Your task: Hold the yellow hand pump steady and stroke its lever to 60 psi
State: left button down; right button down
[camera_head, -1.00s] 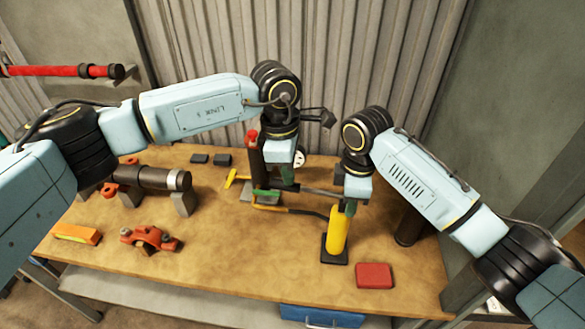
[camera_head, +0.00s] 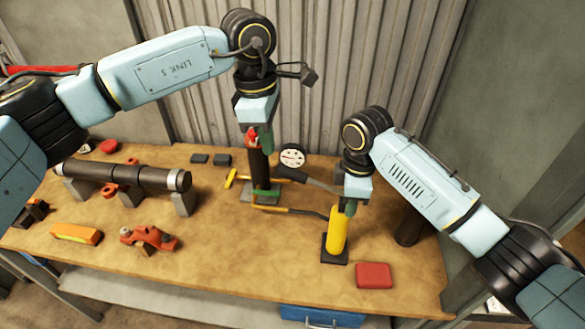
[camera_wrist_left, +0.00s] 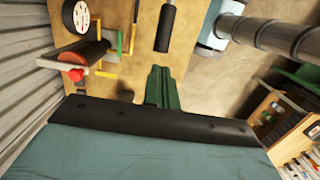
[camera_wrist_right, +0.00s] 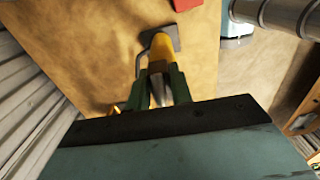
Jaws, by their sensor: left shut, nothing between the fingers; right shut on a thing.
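The yellow hand pump (camera_head: 337,230) stands upright on its black base (camera_head: 335,257) on the bench. My right gripper (camera_head: 350,207) is shut on the upper part of the pump; the right wrist view shows the green fingers (camera_wrist_right: 158,88) on either side of the yellow body (camera_wrist_right: 160,50). The pump's lever (camera_head: 318,184) slopes up to the left, ending in a black grip (camera_head: 292,174). My left gripper (camera_head: 265,143) is shut and empty, above and left of the grip. In the left wrist view its fingers (camera_wrist_left: 161,88) are apart from the grip (camera_wrist_left: 165,28). The gauge (camera_head: 292,158) is too small to read.
A dark upright pipe (camera_head: 259,168) with a red fitting stands close by my left gripper. A yellow-and-black hose (camera_head: 290,211) runs towards the pump. A red block (camera_head: 374,275) lies right of the base. A horizontal pipe (camera_head: 130,175) and orange clamp (camera_head: 150,238) lie left. The front middle is clear.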

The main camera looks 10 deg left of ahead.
aim_at(290, 169)
pick_arm(q)
jog(key=r, duration=0.5)
jog(key=shift+a, duration=0.25)
dwell(0.3)
jog(key=d, duration=0.1)
jog(key=d+f, duration=0.1)
jog(key=d, duration=0.1)
jog(key=shift+d+f, duration=0.3)
jog(key=shift+d, duration=0.05)
jog(key=shift+f, duration=0.1)
jog(key=shift+d+f, duration=0.15)
jog(key=shift+f, duration=1.55)
jog(key=shift+d+f, duration=0.15)
jog(key=shift+f, duration=1.55)
